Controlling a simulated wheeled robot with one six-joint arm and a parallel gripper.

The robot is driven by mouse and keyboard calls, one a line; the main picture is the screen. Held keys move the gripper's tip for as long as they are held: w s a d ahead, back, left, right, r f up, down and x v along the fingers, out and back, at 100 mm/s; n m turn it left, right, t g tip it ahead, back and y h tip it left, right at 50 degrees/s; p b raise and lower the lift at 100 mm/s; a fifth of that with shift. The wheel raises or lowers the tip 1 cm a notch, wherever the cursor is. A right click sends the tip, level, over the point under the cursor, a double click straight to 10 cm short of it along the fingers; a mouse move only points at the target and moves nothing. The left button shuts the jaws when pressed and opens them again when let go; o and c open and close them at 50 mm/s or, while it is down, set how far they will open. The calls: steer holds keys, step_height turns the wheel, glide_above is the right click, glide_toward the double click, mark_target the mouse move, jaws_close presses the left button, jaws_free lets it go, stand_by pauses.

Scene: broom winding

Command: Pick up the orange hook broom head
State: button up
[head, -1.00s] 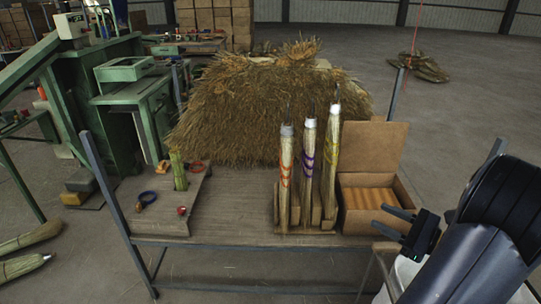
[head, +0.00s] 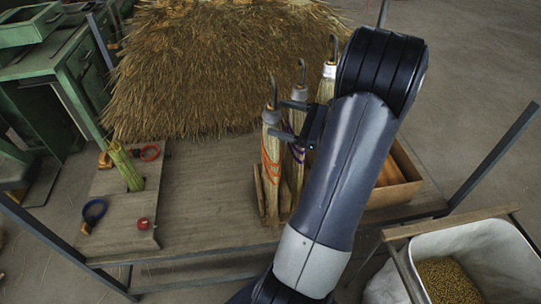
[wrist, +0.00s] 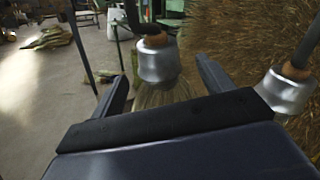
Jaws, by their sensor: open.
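The orange hook broom head (head: 270,160) stands upright at the left of a row of three, with orange winding, a silver collar and a dark hook. My gripper (head: 275,118) is open beside its collar. In the wrist view, a silver collar (wrist: 159,62) with pale bristles below shows between my open fingertips (wrist: 162,78), apparently the orange one. I cannot tell whether the fingers touch it. The purple-wound broom head (head: 295,150) stands close to its right, partly hidden by my gripper. The third broom head (head: 328,82) is mostly hidden by my arm.
A big straw pile (head: 215,70) lies behind the row. A wooden board (head: 112,215) at left holds a blue ring (head: 95,210), a red ring (head: 150,152) and a red knob (head: 143,223).

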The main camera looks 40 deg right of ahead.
mark_target(263, 113)
steer(key=shift+p+x, duration=0.95)
steer(key=shift+x, duration=2.05)
steer(key=shift+r, duration=0.2)
steer(key=shift+c, duration=0.4)
jaws_close()
